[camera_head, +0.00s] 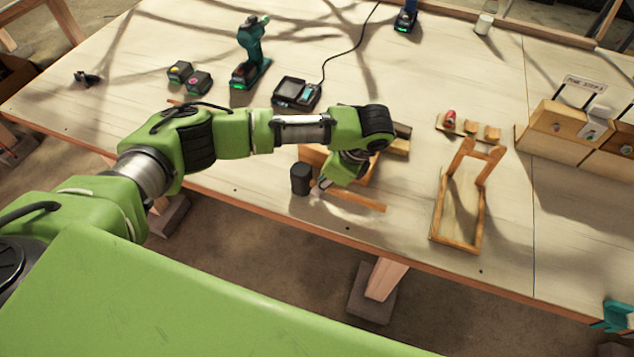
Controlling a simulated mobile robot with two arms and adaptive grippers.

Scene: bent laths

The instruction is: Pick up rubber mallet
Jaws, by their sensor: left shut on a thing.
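The rubber mallet has a black head (300,179) and a light wooden handle (360,200). It is near the front edge of the table, with its handle pointing right. My left gripper (323,184) is over the mallet beside its head, pointing down, and is shut on it. The wrist hides part of the fingers and handle. I cannot tell whether the mallet is touching the table. My right gripper is not in view.
A wooden box (312,153) is partly hidden behind my left arm. A charger (297,93), a teal drill (250,55) and two batteries (198,82) are farther back. Wooden bins (556,131) stand at right.

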